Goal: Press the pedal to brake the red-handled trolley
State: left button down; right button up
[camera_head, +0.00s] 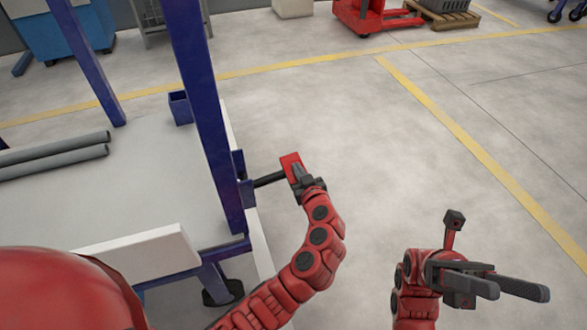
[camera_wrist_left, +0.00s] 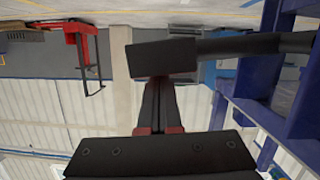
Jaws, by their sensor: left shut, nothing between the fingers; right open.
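A red pedal plate (camera_head: 291,161) sits on the end of a black bar (camera_head: 268,179), which sticks out from the side of a blue-framed trolley (camera_head: 215,130). My left gripper (camera_head: 297,172) is shut and empty, with its fingertips at the pedal. In the left wrist view, the pedal's dark face (camera_wrist_left: 160,57) and bar (camera_wrist_left: 250,44) lie just beyond the shut fingertips (camera_wrist_left: 160,82). I cannot tell whether they touch. My right gripper (camera_head: 522,290) is open and empty over the floor at lower right. No red handle on the trolley is clearly visible.
Grey pipes (camera_head: 55,154) lie on the trolley's grey deck (camera_head: 150,170) at left. A red pallet truck (camera_head: 370,17) stands at the back beside a wooden pallet (camera_head: 445,15). The floor right of the trolley is clear, with yellow lines (camera_head: 480,153).

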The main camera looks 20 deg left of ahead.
pick_arm(q)
jog(key=shift+w+d+f+m+b, duration=0.15)
jog(key=shift+f+m+b, duration=0.1)
jog(key=shift+f, duration=0.3)
jog(key=shift+d+f+m+b, duration=0.1)
jog(key=shift+f+m+b, duration=0.15)
jog(key=shift+f, duration=0.3)
notch_tip(320, 180, down, 3)
jog(key=shift+w+d+r+m+g+y+b, duration=0.1)
jog(key=shift+m+g+y+b, duration=0.05)
jog(key=shift+m+y+b, duration=0.2)
jog(key=shift+d+r+m+g+y+b, duration=0.15)
jog(key=shift+m+y+b, duration=0.1)
jog(key=shift+m, duration=0.2)
jog(key=shift+a+f+m, duration=0.1)
jog(key=shift+f+m, duration=0.2)
jog(key=shift+f, duration=0.1)
pick_arm(e)
jog(key=s+d+n+t+h, duration=0.7)
jog(key=s+d+t+h, duration=0.1)
jog(key=s+t, duration=0.2)
jog(key=shift+s+r+t, duration=0.2)
jog(key=shift+r+t, duration=0.15)
jog(key=shift+t, duration=0.45)
